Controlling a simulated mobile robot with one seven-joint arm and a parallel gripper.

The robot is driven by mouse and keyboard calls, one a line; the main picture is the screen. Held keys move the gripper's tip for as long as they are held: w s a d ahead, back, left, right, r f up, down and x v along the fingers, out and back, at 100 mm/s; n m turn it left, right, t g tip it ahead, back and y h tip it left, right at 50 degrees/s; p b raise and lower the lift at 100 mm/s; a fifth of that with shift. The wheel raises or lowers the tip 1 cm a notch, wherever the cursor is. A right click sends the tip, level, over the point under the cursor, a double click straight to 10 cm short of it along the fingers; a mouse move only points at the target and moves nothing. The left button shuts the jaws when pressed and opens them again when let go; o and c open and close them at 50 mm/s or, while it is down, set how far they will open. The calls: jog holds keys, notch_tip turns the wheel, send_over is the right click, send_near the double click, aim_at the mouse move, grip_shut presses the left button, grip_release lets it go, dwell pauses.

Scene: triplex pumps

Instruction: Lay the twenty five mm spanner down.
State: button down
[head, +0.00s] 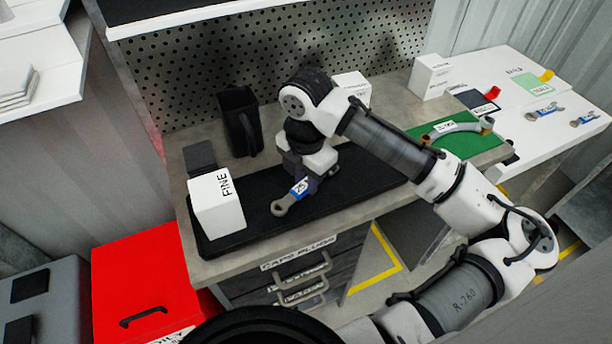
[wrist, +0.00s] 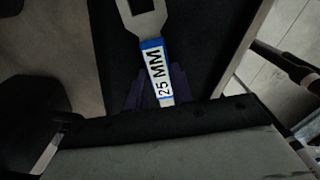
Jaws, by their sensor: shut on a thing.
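My gripper (head: 304,178) is shut on the spanner's handle, over the black mat (head: 345,179) on the bench. In the wrist view the jaws (wrist: 160,98) are dark and mostly hidden at the handle. I cannot tell whether the spanner touches the mat.
A white box marked "FINE" (head: 217,204) stands on the mat's left end. A black holder (head: 240,122) stands behind. A green mat (head: 470,140) with a labelled curved part (head: 458,127) lies to the right. A white table (head: 560,95) holds more spanners. A red cabinet (head: 140,280) stands at lower left.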

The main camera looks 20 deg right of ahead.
aim_at(306, 183)
jog(key=shift+f, duration=0.2)
jog(key=c, duration=1.2)
grip_release()
jog(key=shift+r, duration=0.15)
notch_tip(306, 183, up, 12)
jog(key=shift+b, duration=0.45)
jog(key=shift+r, duration=0.1)
